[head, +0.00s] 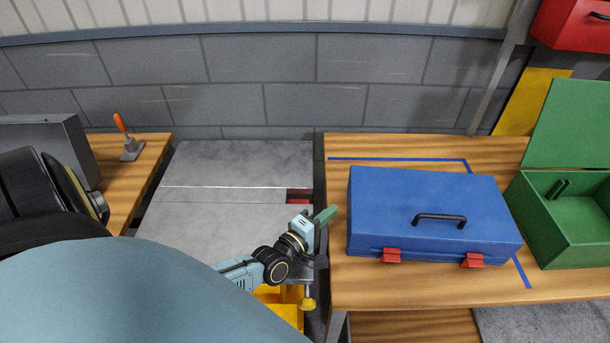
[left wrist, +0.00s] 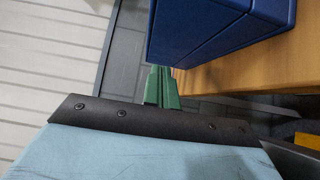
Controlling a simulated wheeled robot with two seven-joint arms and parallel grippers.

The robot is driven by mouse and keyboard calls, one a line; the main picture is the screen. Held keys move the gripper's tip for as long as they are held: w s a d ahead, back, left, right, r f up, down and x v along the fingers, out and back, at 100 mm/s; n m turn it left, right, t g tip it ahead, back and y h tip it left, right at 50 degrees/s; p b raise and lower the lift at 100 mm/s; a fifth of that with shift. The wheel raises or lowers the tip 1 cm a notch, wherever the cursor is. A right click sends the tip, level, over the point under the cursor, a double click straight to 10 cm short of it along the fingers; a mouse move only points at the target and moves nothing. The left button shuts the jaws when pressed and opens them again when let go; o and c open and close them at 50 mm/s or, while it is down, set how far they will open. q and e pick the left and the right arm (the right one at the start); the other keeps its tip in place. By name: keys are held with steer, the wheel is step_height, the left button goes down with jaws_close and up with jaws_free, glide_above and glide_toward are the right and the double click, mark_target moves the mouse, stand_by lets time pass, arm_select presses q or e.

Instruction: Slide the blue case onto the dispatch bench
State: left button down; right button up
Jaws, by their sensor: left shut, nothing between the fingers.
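The blue case (head: 435,205) lies flat and closed on the wooden bench at the right (head: 350,292), with a black handle on top and two red latches on its near side. Blue tape shows beyond it and at its right. No label shows whether this is the dispatch bench. My left gripper (head: 325,215) has green fingers, shut and empty, just left of the case near the bench's left edge. In the left wrist view the fingers (left wrist: 162,88) are close to the blue case (left wrist: 215,28); I cannot tell if they touch. My right gripper is not in view.
An open green box (head: 575,232) stands right of the case. A red box (head: 575,22) is at the upper right. A second wooden bench (head: 150,153) at the left carries an orange-handled clamp (head: 128,140).

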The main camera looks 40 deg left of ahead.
arm_select(q)
steer(key=s, duration=0.3)
steer(key=s+a, duration=0.1)
steer(key=s, duration=0.6)
steer(key=shift+s+a+b, duration=0.2)
steer(key=shift+s+b, duration=0.1)
steer(key=shift+s, duration=0.1)
